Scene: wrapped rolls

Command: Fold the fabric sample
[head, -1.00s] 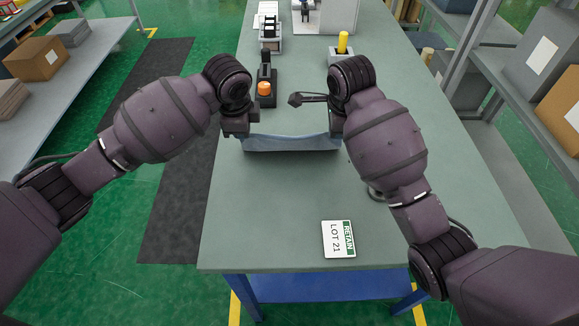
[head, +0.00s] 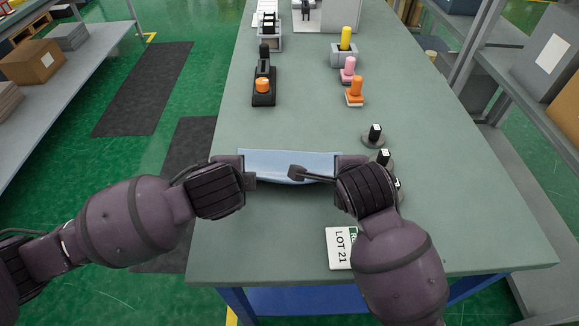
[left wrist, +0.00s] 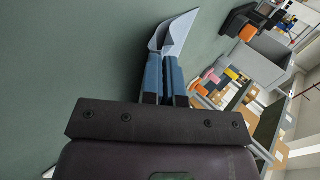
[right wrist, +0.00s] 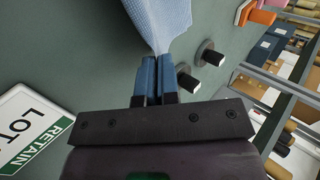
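The light blue fabric sample (head: 285,163) is stretched between my two grippers above the grey-green table, sagging a little along its near edge. My left gripper (head: 240,168) is shut on the fabric's left end, and its blue fingers pinch a corner in the left wrist view (left wrist: 167,58). My right gripper (head: 340,170) is shut on the right end, with blue fingers together on the cloth in the right wrist view (right wrist: 154,62). The fabric also shows in the right wrist view (right wrist: 158,18). Part of it is hidden behind a dark stick-like part at my right wrist.
A LOT 21 RETAIN card (head: 339,248) lies near my right arm. Dark round weights (head: 375,136) stand right of the fabric. Orange (head: 355,92) and pink (head: 348,70) stamps and a black tool with an orange knob (head: 263,86) stand farther back. The table's centre behind the fabric is clear.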

